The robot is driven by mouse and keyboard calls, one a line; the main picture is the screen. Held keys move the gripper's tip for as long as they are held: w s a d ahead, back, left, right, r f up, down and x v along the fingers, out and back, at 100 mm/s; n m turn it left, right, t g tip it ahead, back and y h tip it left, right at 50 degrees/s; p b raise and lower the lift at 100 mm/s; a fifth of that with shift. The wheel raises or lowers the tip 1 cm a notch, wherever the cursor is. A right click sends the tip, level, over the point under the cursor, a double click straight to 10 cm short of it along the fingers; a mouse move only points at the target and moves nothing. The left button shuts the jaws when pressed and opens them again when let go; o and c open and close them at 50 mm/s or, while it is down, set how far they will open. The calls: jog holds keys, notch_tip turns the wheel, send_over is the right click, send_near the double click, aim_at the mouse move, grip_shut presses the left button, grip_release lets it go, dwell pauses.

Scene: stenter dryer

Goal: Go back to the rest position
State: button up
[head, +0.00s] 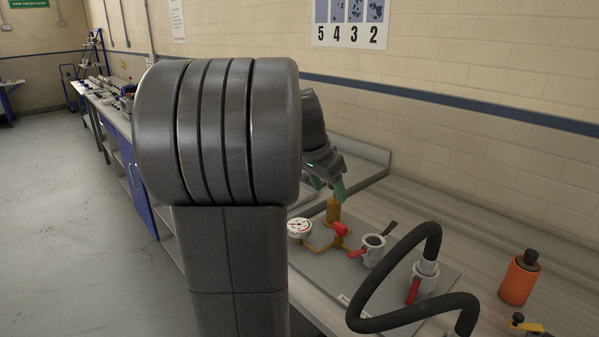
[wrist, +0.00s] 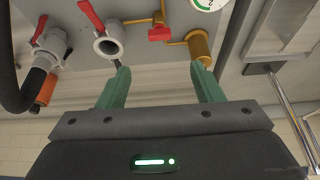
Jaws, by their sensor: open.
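My gripper (head: 335,188) is above the back part of the valve panel (head: 395,292) on the bench, just over the upright brass fitting (head: 333,210). My arm hides part of the bench in the head view. In the wrist view my gripper (wrist: 160,85) has its two green fingers spread wide with nothing between them. The brass pipe (wrist: 198,45) is near the right fingertip there, and an open grey coupling (wrist: 108,44) is near the left fingertip. I cannot tell if either finger touches them.
A pressure gauge (head: 299,228), red-handled valves (head: 414,290) and a black hose (head: 376,290) are on the panel. An orange bottle (head: 519,280) stands on the right. A long bench (head: 140,170) runs along the wall. The floor (head: 60,220) at left is clear.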

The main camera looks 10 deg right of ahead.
aim_at(340, 225)
jog(key=x, duration=1.3)
jog(key=shift+f, duration=0.3)
jog(key=shift+r, duration=0.1)
